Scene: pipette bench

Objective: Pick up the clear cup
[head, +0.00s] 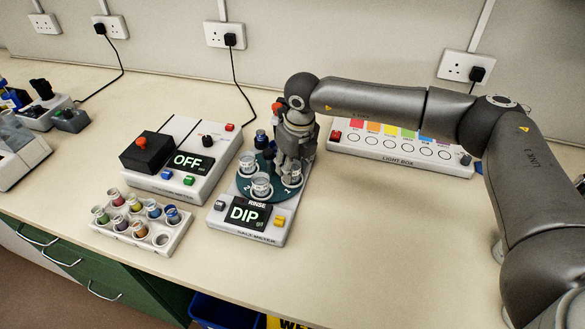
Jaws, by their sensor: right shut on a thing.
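My right gripper (287,158) reaches down over the salt meter (222,222), at the back right of its round teal turntable (280,198). It is shut on a clear cup (293,177) at the turntable's right side, and its fingers hide part of that cup. I cannot tell whether the cup is lifted off the turntable. Another clear cup (261,186) stands at the front of the turntable, and a third (247,163) stands at its left. My left gripper is not in view.
A meter reading OFF (150,186) stands left of the salt meter. A white rack (162,247) of coloured vials lies at front left. The light box (440,164) stands behind my right arm. The bench is clear at front right.

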